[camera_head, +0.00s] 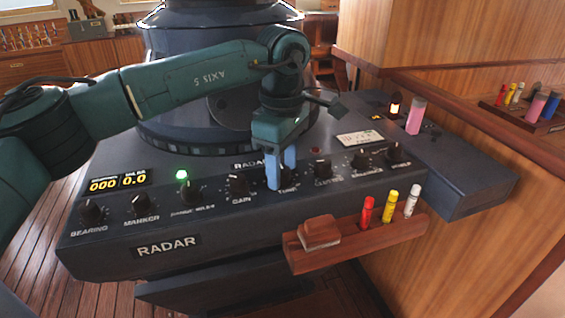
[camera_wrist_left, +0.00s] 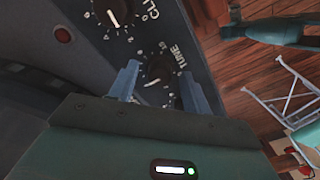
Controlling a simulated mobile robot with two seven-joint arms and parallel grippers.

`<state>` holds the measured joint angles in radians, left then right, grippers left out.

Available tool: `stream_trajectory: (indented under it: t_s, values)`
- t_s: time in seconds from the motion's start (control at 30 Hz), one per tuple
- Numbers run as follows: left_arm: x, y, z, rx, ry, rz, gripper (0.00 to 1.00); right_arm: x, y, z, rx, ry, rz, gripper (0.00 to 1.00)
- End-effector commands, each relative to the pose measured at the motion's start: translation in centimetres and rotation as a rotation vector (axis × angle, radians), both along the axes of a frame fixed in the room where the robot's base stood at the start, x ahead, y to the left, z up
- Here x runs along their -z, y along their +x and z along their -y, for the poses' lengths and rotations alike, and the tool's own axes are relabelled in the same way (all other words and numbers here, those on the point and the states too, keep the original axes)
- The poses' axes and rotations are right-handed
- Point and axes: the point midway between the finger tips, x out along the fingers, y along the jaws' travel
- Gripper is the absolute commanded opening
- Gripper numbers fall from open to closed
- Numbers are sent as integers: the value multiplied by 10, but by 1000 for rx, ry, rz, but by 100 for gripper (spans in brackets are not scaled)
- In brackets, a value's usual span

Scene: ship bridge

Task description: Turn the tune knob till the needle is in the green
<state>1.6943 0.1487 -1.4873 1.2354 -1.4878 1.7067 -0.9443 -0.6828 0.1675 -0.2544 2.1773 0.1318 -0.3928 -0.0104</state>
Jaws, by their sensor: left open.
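The tune knob (camera_wrist_left: 158,72) is a round black knob with a pale pointer mark on the radar console, labelled TUNE. My left gripper (camera_head: 281,170) is open, with one blue finger on each side of the knob. In the left wrist view the gripper (camera_wrist_left: 158,70) also straddles it, and gaps seem to show beside the knob; contact cannot be told. A pale meter plate (camera_head: 360,139) sits on the console top to the right. Its needle and any green band are too small to make out. My right gripper is not in view.
The gain knob (camera_head: 238,184) and clutter knob (camera_head: 321,168) flank the tune knob closely. A wooden tray (camera_head: 345,247) with several markers and an eraser juts out in front. A pink cylinder (camera_head: 416,116) stands on the console's right side. A green lamp (camera_head: 182,174) is lit.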

Motion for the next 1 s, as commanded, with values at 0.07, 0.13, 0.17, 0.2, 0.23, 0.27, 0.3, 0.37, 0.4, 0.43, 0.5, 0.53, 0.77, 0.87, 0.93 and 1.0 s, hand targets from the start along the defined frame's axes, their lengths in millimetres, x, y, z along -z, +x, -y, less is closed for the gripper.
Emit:
stream_trajectory:
  t_s: [0.07, 0.13, 0.17, 0.2, 0.23, 0.27, 0.3, 0.37, 0.4, 0.43, 0.5, 0.53, 0.77, 0.87, 0.93, 1.0]
  values:
    - [1, 0, 0, 0, 0, 0, 48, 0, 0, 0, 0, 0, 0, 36]
    - [0, 0, 0, 0, 0, 0, 48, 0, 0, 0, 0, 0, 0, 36]
    - [0, 0, 0, 0, 0, 0, 48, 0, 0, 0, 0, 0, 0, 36]
    - [0, 0, 0, 0, 0, 0, 48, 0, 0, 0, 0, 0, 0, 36]
    - [0, 0, 0, 0, 0, 0, 46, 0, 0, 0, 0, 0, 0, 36]
    - [0, 0, 0, 0, 0, 0, 44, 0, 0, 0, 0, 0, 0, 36]
    - [0, 0, 0, 0, 0, 0, 40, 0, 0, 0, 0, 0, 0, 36]
    - [0, 0, 0, 0, 0, 0, 35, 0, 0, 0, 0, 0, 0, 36]
    - [0, 0, 0, 0, 0, 0, 32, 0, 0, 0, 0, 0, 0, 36]
    - [0, 0, 0, 0, 0, 0, 30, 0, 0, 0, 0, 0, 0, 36]
    - [0, 0, 0, 0, 0, 1, 24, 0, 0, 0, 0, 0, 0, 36]
    - [0, 0, 0, 0, 0, 1, 21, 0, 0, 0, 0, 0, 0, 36]
    - [0, 0, 0, 0, 0, 0, 4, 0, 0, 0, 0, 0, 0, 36]
    - [0, 0, 0, -3, 0, 0, 4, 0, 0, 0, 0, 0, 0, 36]
    - [0, 0, 0, -10, 0, 0, 4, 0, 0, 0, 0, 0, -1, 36]
    - [0, 0, 0, -24, 0, 0, 4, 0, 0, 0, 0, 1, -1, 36]
